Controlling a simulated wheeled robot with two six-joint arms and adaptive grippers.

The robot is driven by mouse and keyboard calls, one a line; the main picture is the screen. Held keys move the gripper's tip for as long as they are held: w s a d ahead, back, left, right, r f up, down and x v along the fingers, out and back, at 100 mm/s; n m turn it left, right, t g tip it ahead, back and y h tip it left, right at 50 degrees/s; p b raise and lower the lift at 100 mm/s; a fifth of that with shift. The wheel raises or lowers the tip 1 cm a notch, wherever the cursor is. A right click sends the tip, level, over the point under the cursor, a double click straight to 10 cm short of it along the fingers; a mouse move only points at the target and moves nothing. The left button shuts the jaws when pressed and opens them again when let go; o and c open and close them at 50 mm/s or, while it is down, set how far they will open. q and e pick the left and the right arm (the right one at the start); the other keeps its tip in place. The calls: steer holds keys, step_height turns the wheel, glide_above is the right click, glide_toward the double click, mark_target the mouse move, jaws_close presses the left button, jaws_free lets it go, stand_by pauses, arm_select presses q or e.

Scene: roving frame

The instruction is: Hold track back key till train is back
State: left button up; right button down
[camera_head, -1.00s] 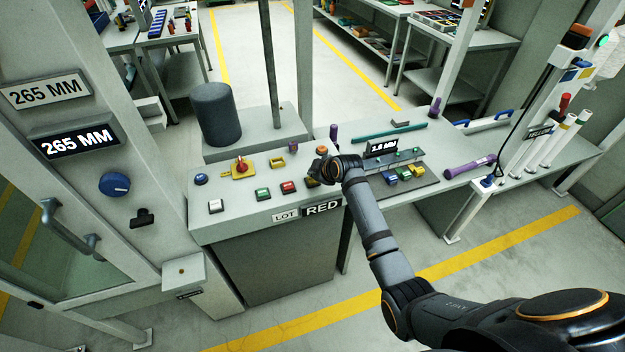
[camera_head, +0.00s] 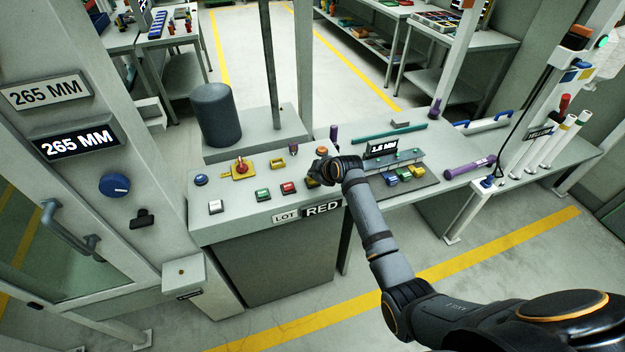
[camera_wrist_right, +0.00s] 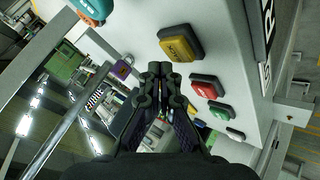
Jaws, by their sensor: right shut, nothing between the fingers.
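A row of keys runs along the console front in the head view: white (camera_head: 215,207), green (camera_head: 263,195), red (camera_head: 288,187) and a yellow key mostly hidden by my right gripper (camera_head: 315,174). In the right wrist view the yellow key (camera_wrist_right: 181,43) shows clearly, with the red (camera_wrist_right: 206,87), green (camera_wrist_right: 221,110) and white (camera_wrist_right: 236,134) keys below it. My right gripper (camera_wrist_right: 160,70) is shut and empty, its tips close to the yellow key; I cannot tell whether they touch. No train is identifiable. My left gripper is out of view.
A small MM display (camera_head: 383,149) stands behind small coloured blocks (camera_head: 405,174) on the bench. A red rotary switch (camera_head: 241,167), a blue knob (camera_head: 201,179) and an orange button (camera_head: 321,150) are on the console. A dark cylinder (camera_head: 216,115) stands behind.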

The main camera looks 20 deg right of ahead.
steer(key=shift+f, duration=0.1)
steer(key=shift+f, duration=0.3)
